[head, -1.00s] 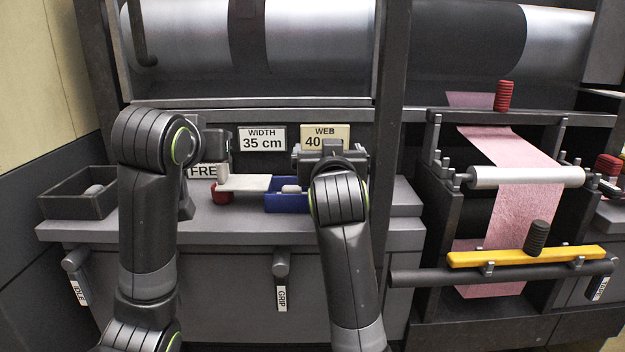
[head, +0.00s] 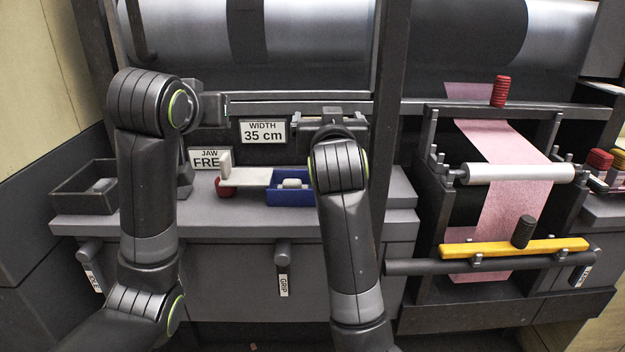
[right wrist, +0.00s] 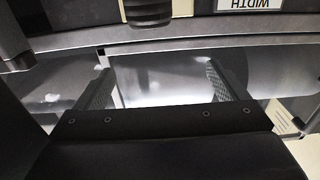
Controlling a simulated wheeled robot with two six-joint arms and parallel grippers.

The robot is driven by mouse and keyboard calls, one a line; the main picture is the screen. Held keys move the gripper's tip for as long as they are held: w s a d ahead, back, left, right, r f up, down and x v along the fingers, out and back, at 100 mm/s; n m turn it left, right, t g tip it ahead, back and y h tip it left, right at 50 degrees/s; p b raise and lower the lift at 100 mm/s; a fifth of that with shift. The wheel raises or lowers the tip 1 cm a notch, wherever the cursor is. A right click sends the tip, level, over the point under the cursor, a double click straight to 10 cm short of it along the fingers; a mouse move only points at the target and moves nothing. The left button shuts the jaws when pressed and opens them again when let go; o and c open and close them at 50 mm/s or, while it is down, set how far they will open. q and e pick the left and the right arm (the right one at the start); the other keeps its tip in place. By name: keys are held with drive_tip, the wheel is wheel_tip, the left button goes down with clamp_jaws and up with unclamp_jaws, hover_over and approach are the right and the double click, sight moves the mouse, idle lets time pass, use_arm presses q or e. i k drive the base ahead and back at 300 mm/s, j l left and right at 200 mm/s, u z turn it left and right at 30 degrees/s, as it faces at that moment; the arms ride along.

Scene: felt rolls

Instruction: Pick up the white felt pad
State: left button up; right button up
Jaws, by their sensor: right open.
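A small whitish pad (head: 292,183) lies in the blue tray (head: 290,199) on the grey bench. A similar pale pad (head: 101,186) lies in the dark tray (head: 70,200) at the left; I cannot tell which is the white felt pad. My left gripper (head: 214,110) is raised above and behind the bench, left of the WIDTH sign; its jaws are unclear. My right gripper (head: 332,121) is above and behind the blue tray, partly hidden by its own arm. In the right wrist view its fingers (right wrist: 160,86) are apart with nothing between them.
A cream flat plate (head: 245,177) with an upright pale block (head: 226,159) and a red knob (head: 226,188) sits left of the blue tray. A frame with pink felt (head: 510,200) and a yellow bar (head: 515,248) stands right.

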sight(287, 184)
drive_tip(key=i, duration=0.15)
drive_tip(key=k+j, duration=0.3)
drive_tip(key=k, duration=0.15)
drive_tip(key=k+j, duration=0.3)
drive_tip(key=k, duration=0.2)
